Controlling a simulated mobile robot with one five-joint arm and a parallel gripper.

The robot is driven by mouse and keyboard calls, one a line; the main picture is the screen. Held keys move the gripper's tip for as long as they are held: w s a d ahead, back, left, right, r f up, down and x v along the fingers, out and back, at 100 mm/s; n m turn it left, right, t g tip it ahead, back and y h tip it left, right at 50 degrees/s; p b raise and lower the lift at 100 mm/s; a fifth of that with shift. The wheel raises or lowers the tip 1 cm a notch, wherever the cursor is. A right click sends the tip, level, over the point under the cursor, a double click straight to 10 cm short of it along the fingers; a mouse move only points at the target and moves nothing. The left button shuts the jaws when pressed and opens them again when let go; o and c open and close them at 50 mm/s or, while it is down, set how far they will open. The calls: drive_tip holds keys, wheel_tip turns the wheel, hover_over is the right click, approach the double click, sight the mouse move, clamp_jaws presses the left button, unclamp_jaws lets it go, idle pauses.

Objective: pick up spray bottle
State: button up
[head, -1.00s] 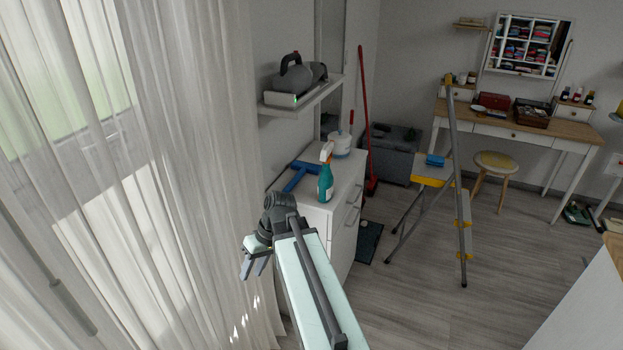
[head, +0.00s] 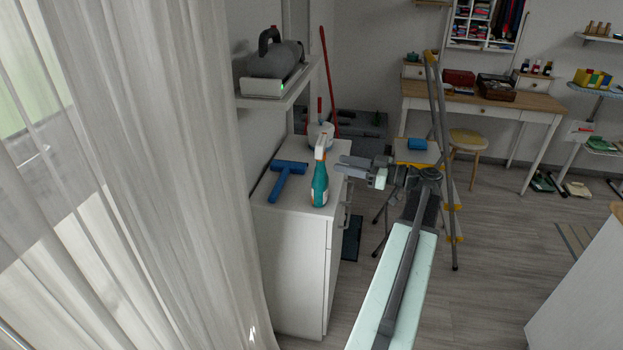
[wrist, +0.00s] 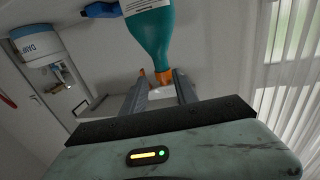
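The spray bottle (head: 320,186) is teal with an orange and white spray head. It stands upright on the white cabinet (head: 292,228), near its right edge. My gripper (head: 339,165) is just right of the bottle at about the height of its upper part, with its fingers pointing left towards it. In the wrist view the bottle (wrist: 151,36) appears upside down. Its orange neck and white head lie between the two spread fingers of my gripper (wrist: 160,78). The gripper is open; whether a finger touches the bottle I cannot tell.
A blue squeegee-like tool (head: 287,174) lies left of the bottle. A wall shelf (head: 281,92) with a grey appliance (head: 275,58) hangs above. A stepladder (head: 443,150) stands to the right, and a curtain (head: 165,170) hangs at left.

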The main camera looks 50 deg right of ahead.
sight(321, 171)
drive_tip(key=x, duration=0.8)
drive_tip(key=shift+a+r, duration=0.15)
drive_tip(key=shift+r, duration=0.1)
drive_tip(key=shift+s, duration=0.1)
clamp_jaws()
drive_tip(key=shift+s, duration=0.1)
idle(0.8)
